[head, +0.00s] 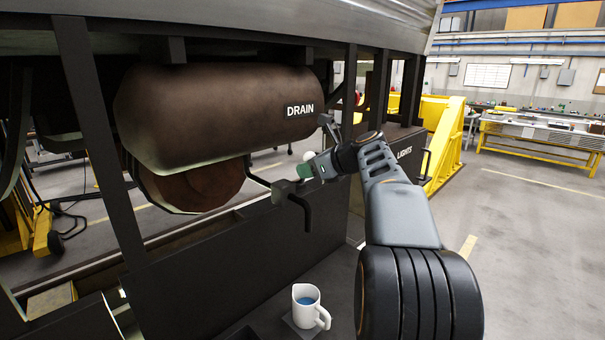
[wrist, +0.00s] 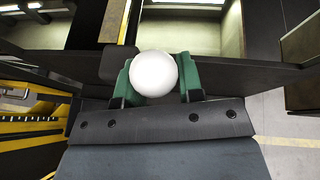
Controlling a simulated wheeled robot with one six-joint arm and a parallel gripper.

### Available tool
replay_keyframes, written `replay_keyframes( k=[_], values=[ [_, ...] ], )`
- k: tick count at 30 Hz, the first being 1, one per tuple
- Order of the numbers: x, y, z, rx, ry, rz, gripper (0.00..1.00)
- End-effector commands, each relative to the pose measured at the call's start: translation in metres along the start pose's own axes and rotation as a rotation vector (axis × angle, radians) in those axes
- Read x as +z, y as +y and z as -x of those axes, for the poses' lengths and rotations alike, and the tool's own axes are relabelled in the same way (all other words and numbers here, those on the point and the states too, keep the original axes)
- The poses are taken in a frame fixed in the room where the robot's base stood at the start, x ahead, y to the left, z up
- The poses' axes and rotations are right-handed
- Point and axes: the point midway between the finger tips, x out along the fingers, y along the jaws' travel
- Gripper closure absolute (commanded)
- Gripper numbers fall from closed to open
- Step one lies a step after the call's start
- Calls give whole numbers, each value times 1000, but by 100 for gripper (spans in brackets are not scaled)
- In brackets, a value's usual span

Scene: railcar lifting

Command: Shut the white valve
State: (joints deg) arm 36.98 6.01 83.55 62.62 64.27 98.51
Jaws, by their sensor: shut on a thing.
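The white valve shows as a round white knob (wrist: 155,74) between the two green fingertips in the wrist view. In the head view a small part of the knob (head: 309,156) shows just above the fingertips. My gripper (head: 305,170) is shut on it, beside the dark drain pipe (head: 308,212) that bends downward under the brown tank (head: 215,115) labelled DRAIN. The fingers hide most of the knob in the head view, and the valve's stem is hidden.
A white mug (head: 301,294) holding blue liquid stands on a dark surface below the pipe's open end. Dark frame posts (head: 105,150) stand at left. A yellow stand (head: 445,145) is behind my arm. The floor at right is clear.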

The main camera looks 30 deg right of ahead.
Motion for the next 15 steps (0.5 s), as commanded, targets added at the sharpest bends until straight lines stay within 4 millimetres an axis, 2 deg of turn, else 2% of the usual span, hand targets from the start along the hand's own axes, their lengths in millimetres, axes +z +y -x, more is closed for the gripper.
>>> replay_keyframes(
  k=[6, 15],
  values=[
    [8, -5, -3, 15, 160, -24, 100],
    [12, -6, -8, 36, 309, -49, 100]
  ],
)
